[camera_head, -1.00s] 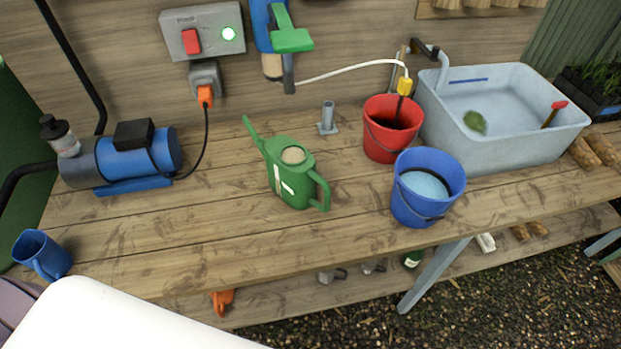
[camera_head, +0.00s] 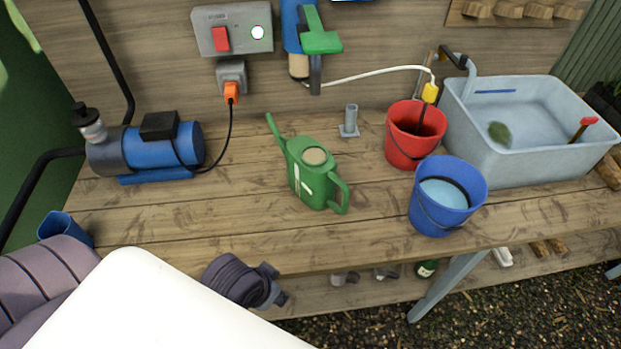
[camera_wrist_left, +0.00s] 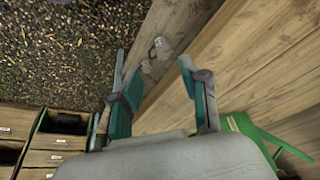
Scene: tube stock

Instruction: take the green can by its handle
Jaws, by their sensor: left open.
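The green can (camera_head: 313,178) stands upright on the wooden bench in the head view. Its spout points up and left, and its handle (camera_head: 341,193) is on the right, toward the bench's front edge. A dark grey part of my left arm shows in front of that edge, left of the can and below it in the picture. In the left wrist view my left gripper (camera_wrist_left: 152,75) is open, with nothing between its teal-padded fingers. Green parts of the can (camera_wrist_left: 246,126) show at lower right there, partly hidden behind the gripper body. My right gripper is not in view.
A blue bucket (camera_head: 427,219) and a red bucket (camera_head: 401,150) stand right of the can, and a grey sink (camera_head: 480,153) beyond them. A blue pump (camera_head: 162,153) is at left, a blue jug (camera_head: 58,223) at front left. Bench boards left of the can are bare.

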